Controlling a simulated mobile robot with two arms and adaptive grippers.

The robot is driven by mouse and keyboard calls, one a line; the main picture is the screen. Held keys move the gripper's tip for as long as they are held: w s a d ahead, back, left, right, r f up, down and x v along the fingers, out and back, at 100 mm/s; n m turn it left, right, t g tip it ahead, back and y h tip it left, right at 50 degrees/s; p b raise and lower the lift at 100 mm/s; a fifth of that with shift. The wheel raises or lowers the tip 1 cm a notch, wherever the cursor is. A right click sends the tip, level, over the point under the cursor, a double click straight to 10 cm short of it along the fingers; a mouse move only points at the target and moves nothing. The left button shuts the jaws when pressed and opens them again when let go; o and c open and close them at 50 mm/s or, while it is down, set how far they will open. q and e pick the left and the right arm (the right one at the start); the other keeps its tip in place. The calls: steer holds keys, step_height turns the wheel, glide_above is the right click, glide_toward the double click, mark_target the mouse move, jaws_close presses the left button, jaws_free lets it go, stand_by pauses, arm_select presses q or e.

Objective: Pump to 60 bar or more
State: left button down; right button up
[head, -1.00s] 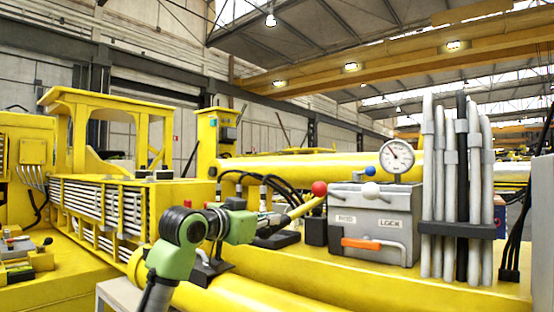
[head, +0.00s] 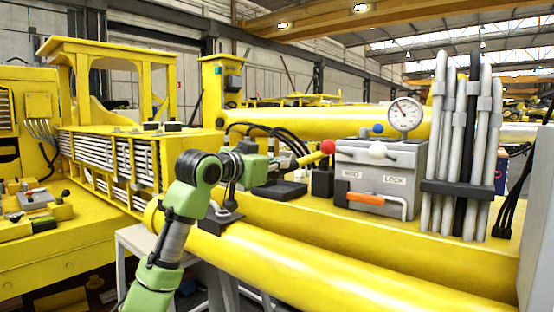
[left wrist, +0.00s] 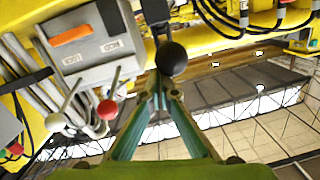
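The grey pump box (head: 385,176) carries a round dial gauge (head: 403,114). Its needle points up and left; the figures are too small to read. A red knob (head: 328,146), a white knob (head: 377,149) and a blue knob (head: 377,128) show around the box, with an orange handle (head: 368,197) on its front. My left gripper (left wrist: 160,80) has its fingertips close together at a black ball knob (left wrist: 172,58) on a dark lever. I cannot tell if they grip it. The red knob (left wrist: 107,109) is left of the fingers. My right gripper is not in view.
A thick yellow cylinder (head: 290,268) runs across the front. A rack of grey tubes (head: 462,160) stands right of the box. Black hoses (head: 275,131) curve behind my left wrist. A yellow frame (head: 125,160) with stacked pipes is at the left.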

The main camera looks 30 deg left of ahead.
arm_select(q)
steer(key=s+b, duration=0.4)
steer(key=s, duration=0.6)
steer(key=shift+r, duration=0.45)
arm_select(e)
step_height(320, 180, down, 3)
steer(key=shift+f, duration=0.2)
arm_select(q)
steer(key=shift+a, duration=0.15)
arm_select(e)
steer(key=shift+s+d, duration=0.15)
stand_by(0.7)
